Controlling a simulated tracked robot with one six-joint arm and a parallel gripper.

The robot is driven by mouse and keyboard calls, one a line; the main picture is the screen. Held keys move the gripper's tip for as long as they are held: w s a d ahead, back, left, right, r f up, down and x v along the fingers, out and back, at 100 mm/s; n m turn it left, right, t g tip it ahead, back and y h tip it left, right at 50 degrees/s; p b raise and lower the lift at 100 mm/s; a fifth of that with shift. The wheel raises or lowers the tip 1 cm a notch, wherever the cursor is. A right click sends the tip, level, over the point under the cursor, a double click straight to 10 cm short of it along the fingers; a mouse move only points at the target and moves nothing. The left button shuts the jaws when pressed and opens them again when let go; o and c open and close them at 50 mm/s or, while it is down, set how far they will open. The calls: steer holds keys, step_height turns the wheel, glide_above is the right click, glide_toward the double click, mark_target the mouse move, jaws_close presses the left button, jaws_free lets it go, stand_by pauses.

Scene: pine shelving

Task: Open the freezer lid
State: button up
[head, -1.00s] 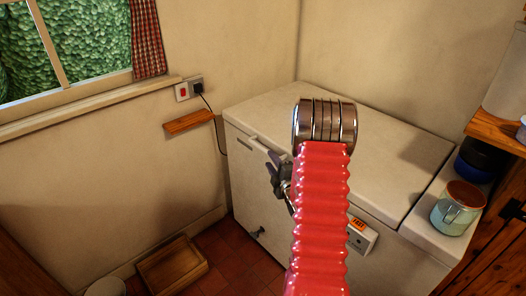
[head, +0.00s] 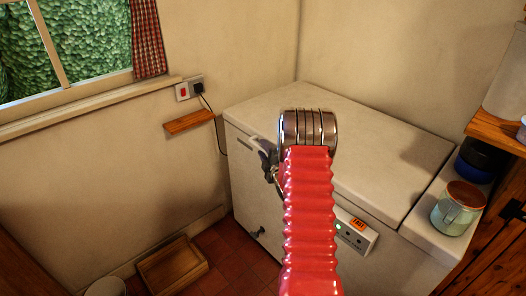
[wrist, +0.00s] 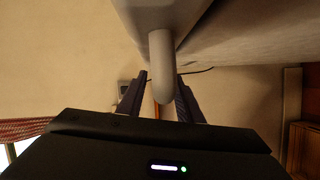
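The white chest freezer (head: 245,185) stands in the corner with its flat lid (head: 370,140) down. A pale handle (head: 260,143) juts from the lid's front edge and is partly hidden by my gripper and red arm. My gripper (head: 266,160) is at this handle. In the wrist view the rounded handle (wrist: 162,65) reaches down between the two dark fingers of my gripper (wrist: 162,90). The fingers stand apart, one on each side, and look open; any contact is hard to see.
A small wall ledge (head: 189,122) is at left, and a wooden tray (head: 172,270) lies on the floor.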

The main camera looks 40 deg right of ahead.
steer(key=shift+c, duration=0.5)
jaws_close()
steer(key=shift+a, duration=0.15)
